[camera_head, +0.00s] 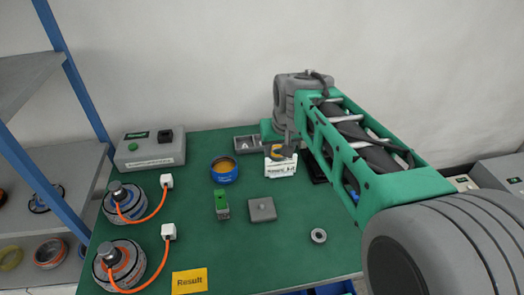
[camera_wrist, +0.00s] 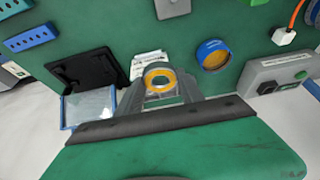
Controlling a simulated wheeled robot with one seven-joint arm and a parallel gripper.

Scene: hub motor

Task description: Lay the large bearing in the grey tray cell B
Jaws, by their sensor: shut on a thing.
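My gripper (camera_head: 283,150) is at the back of the green table, above the white label card. In the wrist view, my gripper (camera_wrist: 160,85) is shut on a ring with an orange-yellow face, which looks like the large bearing (camera_wrist: 160,69). In the head view only part of the bearing (camera_head: 287,151) shows, dark and orange. The grey tray (camera_head: 236,151) lies at the back edge, just left of my gripper, which hides its right part. The cell letters cannot be read. I cannot tell how high the bearing is above the tray.
A white label card (camera_head: 282,168) stands in front of the tray. A blue round container (camera_head: 223,180) is left of it. A grey square block (camera_head: 262,209), a green block (camera_head: 222,204) and a small grey ring (camera_head: 318,235) lie nearer. A grey box (camera_head: 150,150) stands back left.

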